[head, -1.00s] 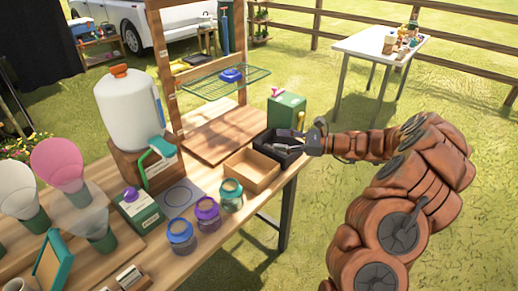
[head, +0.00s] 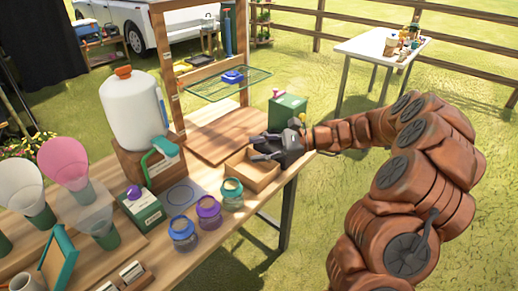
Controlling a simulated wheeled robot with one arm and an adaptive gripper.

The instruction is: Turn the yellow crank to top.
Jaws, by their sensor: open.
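A small yellow piece (head: 302,117) shows just above my wrist, beside the green box (head: 287,112). It may be the yellow crank, but it is too small to tell its shape or which way it points. My gripper (head: 257,147) is open and empty, with its fingers pointing left. It is over the right end of the wooden table, in front of the green box and above the back of the open wooden tray (head: 252,175). My gripper and wrist hide most of the dark tray behind them.
Three glass jars with blue (head: 182,228), purple (head: 208,208) and teal (head: 232,188) rims stand left of the wooden tray. A white tank (head: 132,110) with a green tap stands farther left. A wire shelf (head: 228,84) hangs above the table's back.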

